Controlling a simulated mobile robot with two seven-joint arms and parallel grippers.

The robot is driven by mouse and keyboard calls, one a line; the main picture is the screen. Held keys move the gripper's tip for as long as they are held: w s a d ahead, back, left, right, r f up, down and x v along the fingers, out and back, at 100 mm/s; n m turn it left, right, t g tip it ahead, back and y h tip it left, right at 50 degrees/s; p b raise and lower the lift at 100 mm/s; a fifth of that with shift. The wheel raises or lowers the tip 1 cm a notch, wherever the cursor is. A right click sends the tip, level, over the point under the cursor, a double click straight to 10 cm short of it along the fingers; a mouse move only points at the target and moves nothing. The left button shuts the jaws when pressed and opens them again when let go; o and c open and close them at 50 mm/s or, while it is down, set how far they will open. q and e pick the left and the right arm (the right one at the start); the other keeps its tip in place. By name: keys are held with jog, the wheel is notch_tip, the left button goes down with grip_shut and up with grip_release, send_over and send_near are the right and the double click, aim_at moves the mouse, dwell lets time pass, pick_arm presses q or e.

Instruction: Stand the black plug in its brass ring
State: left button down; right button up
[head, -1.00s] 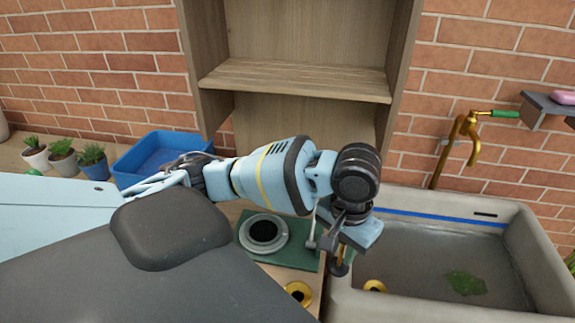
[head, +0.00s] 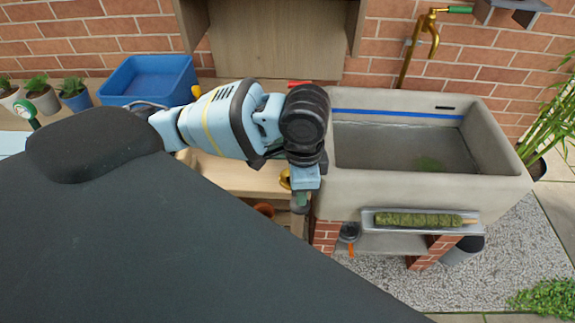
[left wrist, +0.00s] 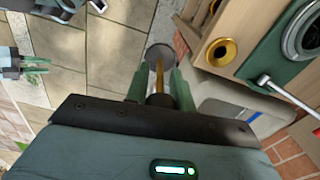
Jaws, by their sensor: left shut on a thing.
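The black plug shows in the left wrist view as a dark disc (left wrist: 160,55) on a brass stem, between the green fingers. My left gripper (left wrist: 160,90) is shut on the stem; it also shows in the head view (head: 301,202), by the bench's front right corner. In the left wrist view the brass ring (left wrist: 221,51) lies on the wooden bench, to the right of the disc and apart from it. In the head view a brass piece (head: 285,179) shows beside my gripper, partly hidden. My right gripper (left wrist: 22,66) seems to show at the wrist view's left edge, too small to judge.
The stone sink (head: 420,190) stands right of the bench. A green mat (left wrist: 270,60) with a round grey-rimmed thing (left wrist: 304,32) lies beyond the brass ring. A blue tub (head: 148,80) stands at the back left. Paving (left wrist: 90,70) is clear below the gripper.

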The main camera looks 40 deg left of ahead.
aim_at(302, 210)
pick_arm(q)
jog(key=m, duration=0.1)
jog(key=f+m, duration=0.1)
jog(key=m, duration=0.1)
jog(key=shift+s+d+f, duration=0.1)
jog(key=shift+d, duration=0.05)
jog(key=shift+s+d+f+m, duration=0.15)
jog(key=shift+f+m, duration=0.05)
jog(key=shift+m, duration=0.8)
jog(key=m, duration=0.1)
jog(key=f+m, duration=0.1)
jog(key=m, duration=0.3)
jog(key=shift+s+d+f, duration=0.2)
jog(key=shift+d, duration=0.1)
pick_arm(e)
jog(key=shift+s+f, duration=0.1)
jog(key=shift+f, duration=0.05)
